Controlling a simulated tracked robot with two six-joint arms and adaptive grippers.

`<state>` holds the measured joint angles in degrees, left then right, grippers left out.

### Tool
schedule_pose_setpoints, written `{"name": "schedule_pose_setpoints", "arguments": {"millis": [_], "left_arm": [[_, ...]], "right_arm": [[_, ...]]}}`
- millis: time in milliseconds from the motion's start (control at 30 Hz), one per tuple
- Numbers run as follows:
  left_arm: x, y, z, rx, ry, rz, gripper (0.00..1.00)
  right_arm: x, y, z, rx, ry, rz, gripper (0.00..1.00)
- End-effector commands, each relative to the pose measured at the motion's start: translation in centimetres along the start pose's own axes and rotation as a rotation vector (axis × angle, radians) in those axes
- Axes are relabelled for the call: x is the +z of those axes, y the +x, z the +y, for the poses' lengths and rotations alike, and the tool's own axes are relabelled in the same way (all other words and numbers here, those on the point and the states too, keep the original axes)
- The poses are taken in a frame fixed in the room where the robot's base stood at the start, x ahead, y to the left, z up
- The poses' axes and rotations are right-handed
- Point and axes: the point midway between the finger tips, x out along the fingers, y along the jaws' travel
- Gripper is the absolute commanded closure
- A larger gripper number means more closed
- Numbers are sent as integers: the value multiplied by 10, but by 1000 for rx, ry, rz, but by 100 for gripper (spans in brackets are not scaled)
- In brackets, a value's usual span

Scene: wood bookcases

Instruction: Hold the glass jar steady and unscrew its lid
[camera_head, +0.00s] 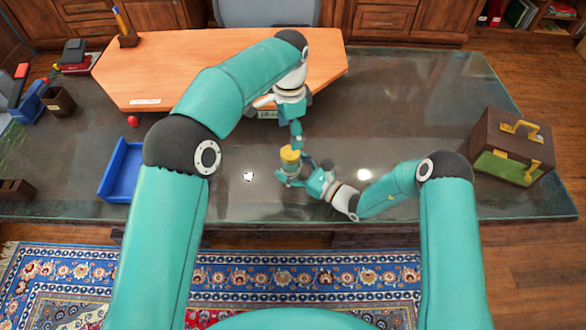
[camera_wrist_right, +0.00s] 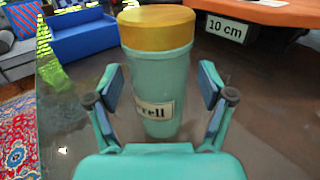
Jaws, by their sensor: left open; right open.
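The jar (camera_head: 290,165) stands upright on the dark glass tabletop, with its yellow lid (camera_head: 289,153) on top. In the right wrist view the jar (camera_wrist_right: 160,82) is pale teal with a partly readable label, and the lid (camera_wrist_right: 157,30) looks wooden yellow. My right gripper (camera_head: 291,176) is open, its fingers on either side of the jar, with gaps visible in the wrist view (camera_wrist_right: 163,90). My left gripper (camera_head: 296,139) is open, just above and behind the lid; its fingertips are small, and I cannot tell whether they touch it.
An orange board (camera_head: 200,75) lies behind, under my left arm; its "10 cm" tag (camera_wrist_right: 227,29) shows in the wrist view. A blue tray (camera_head: 121,170) is at left, a brown case (camera_head: 512,146) at right. A small red ball (camera_head: 133,121) lies near the board.

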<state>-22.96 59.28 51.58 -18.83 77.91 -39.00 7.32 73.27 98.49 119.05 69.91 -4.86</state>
Motion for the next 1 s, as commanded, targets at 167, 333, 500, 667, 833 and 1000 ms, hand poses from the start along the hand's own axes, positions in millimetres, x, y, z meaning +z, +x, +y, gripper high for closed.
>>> {"name": "schedule_pose_setpoints", "arguments": {"millis": [167,333,500,667,833,1000], "left_arm": [[0,0,0,0,0,0,25],[0,0,0,0,0,0,25],[0,0,0,0,1,0,25],[0,0,0,0,1,0,25],[-1,0,0,0,1,0,25],[-1,0,0,0,48,0,25]], "right_arm": [[0,1,0,0,0,0,19],[0,0,0,0,0,0,36],[0,0,0,0,0,0,64],[0,0,0,-1,0,0,91],[0,0,0,-1,0,0,100],[0,0,0,-1,0,0,100]]}}
